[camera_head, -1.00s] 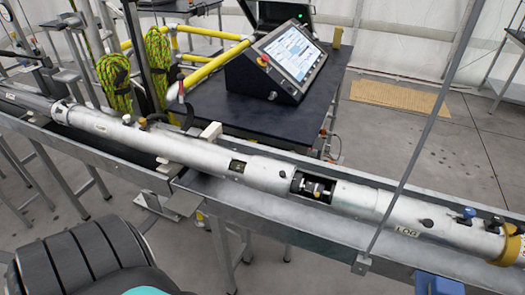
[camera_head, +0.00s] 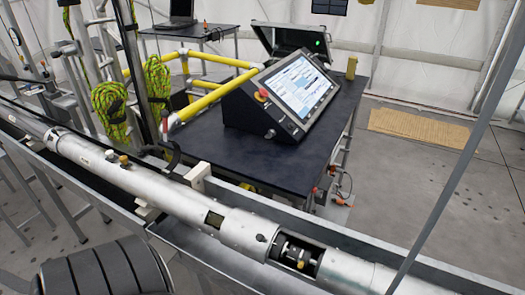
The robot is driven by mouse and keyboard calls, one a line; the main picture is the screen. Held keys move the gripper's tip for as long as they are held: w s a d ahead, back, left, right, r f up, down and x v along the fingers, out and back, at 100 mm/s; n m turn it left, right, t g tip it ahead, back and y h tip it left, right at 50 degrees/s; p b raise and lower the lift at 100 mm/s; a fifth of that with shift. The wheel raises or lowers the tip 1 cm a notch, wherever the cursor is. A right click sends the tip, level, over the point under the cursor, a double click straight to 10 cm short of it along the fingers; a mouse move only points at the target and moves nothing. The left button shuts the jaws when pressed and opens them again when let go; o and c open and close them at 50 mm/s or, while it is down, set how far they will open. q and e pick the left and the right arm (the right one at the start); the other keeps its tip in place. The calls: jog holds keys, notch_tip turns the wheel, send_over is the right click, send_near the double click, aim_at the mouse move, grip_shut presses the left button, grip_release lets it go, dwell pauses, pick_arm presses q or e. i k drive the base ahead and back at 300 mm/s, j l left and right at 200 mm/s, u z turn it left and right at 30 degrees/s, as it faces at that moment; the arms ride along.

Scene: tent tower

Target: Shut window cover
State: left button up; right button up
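A long silver tube (camera_head: 150,187) runs diagonally from the upper left to the lower right, lying in a metal trough. A larger window (camera_head: 299,254) in the tube is open, and metal fittings show inside it. A smaller square opening (camera_head: 214,219) is to its left. I cannot make out which part is the window cover; a sleeve-like section (camera_head: 240,232) of the tube lies between the two openings. Neither of my grippers is in view.
A dark table (camera_head: 215,150) behind the tube bears a slanted control console (camera_head: 290,95) with a lit screen and an open case (camera_head: 290,42). Yellow railings (camera_head: 205,98) and green ropes (camera_head: 110,105) stand at the left. A grey pole (camera_head: 455,185) crosses the right side. Open floor lies at the right.

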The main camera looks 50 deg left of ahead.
aim_at(247, 233)
jog(key=u, duration=1.65)
jog(key=i+l, duration=0.05)
